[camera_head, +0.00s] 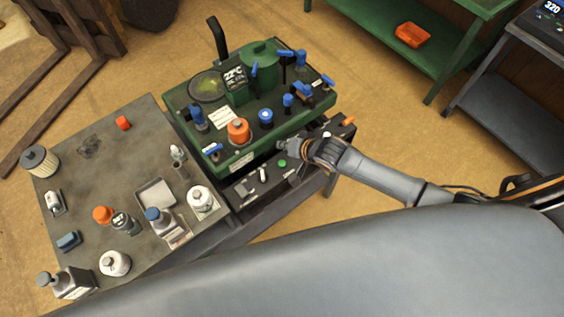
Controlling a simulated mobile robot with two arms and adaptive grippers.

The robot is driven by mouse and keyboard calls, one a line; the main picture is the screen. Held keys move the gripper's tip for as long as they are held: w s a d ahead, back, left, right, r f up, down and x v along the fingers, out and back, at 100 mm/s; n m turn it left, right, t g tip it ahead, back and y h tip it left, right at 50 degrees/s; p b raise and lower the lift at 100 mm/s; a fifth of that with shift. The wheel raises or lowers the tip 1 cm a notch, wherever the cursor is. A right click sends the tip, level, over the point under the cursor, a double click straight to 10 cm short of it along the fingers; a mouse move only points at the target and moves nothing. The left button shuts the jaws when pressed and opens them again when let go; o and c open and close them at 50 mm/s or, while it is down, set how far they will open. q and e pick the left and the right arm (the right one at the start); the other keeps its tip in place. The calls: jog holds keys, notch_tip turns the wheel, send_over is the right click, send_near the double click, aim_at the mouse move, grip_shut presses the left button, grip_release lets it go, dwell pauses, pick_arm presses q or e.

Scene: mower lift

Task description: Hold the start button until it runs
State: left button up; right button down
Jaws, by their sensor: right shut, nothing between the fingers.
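A small green button (282,162), which looks like the start button, sits on the dark control panel (245,187) at the front of the green machine (180,98). My right gripper (286,147) is shut and empty at the machine's front edge, just above the green button in the picture. The button's top shows clear of the fingers, and I see no contact with it. An orange knob (348,121) is at the panel's right end. My left gripper is not in view.
Blue valves and an orange cap (238,130) rise from the machine's top. A green shelf (390,45) stands at the back right, with free floor before it.

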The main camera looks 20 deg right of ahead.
jog(key=b, duration=0.8)
send_over(284, 165)
notch_tip(284, 165, down, 8)
jog(key=shift+r, duration=0.1)
jog(key=shift+f, duration=0.4)
jog(key=shift+f, duration=0.1)
dwell(0.4)
jog(key=shift+f, duration=0.3)
jog(key=shift+f+b, duration=0.3)
jog(key=shift+f, duration=0.25)
dwell(0.6)
dwell(0.7)
jog(key=shift+r+p, duration=0.95)
jog(key=shift+p, duration=0.1)
